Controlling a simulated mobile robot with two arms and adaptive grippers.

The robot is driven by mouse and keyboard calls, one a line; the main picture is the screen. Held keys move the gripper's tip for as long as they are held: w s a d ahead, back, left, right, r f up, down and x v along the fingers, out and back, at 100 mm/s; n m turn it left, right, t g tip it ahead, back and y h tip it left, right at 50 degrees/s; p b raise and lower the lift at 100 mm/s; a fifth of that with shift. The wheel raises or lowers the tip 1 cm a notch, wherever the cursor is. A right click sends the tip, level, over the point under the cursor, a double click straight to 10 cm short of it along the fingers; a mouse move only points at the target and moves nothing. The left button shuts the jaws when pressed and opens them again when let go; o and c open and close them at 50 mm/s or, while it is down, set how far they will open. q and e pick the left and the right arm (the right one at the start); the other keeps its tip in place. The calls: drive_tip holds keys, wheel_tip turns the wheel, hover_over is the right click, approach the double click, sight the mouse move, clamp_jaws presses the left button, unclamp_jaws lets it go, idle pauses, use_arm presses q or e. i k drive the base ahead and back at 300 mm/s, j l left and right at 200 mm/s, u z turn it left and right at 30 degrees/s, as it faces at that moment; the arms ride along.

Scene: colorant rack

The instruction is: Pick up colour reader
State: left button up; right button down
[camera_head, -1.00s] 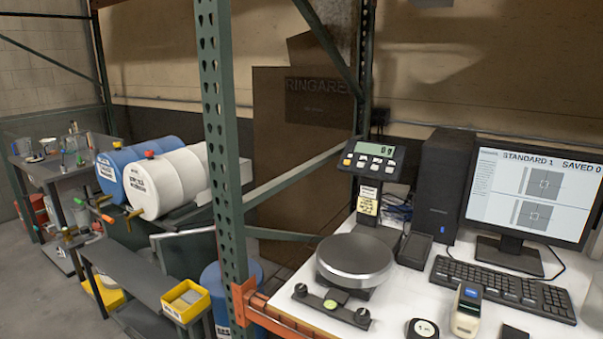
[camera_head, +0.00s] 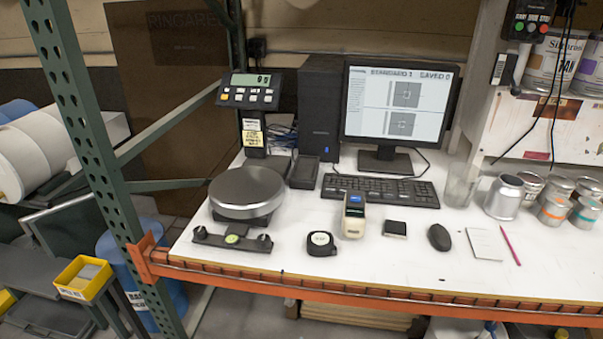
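The colour reader (camera_head: 354,214) looks like a small cream handheld device with a dark top and a blue screen. It stands on the white bench top (camera_head: 300,255) in the middle of the view, in front of the keyboard (camera_head: 380,189). A round black and white tape measure (camera_head: 321,243) is just left of it, and a small black square block (camera_head: 395,228) is just right of it. Neither of my grippers shows in the head view.
A scale with a round pan (camera_head: 246,187) and a levelling bar (camera_head: 232,238) stand left. A mouse (camera_head: 439,237), notepad (camera_head: 485,244), pencil (camera_head: 511,246), glass beaker (camera_head: 461,185) and several cans are right. A green rack post (camera_head: 88,130) rises at the left; an orange beam (camera_head: 400,303) edges the front.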

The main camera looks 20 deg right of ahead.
sight(353, 220)
drive_tip(key=i+l+z, duration=0.3)
drive_tip(key=i+l, duration=0.2)
drive_tip(key=l, duration=0.15)
drive_tip(key=i+l+z, duration=0.25)
drive_tip(key=i+l, duration=0.25)
drive_tip(key=i, duration=0.05)
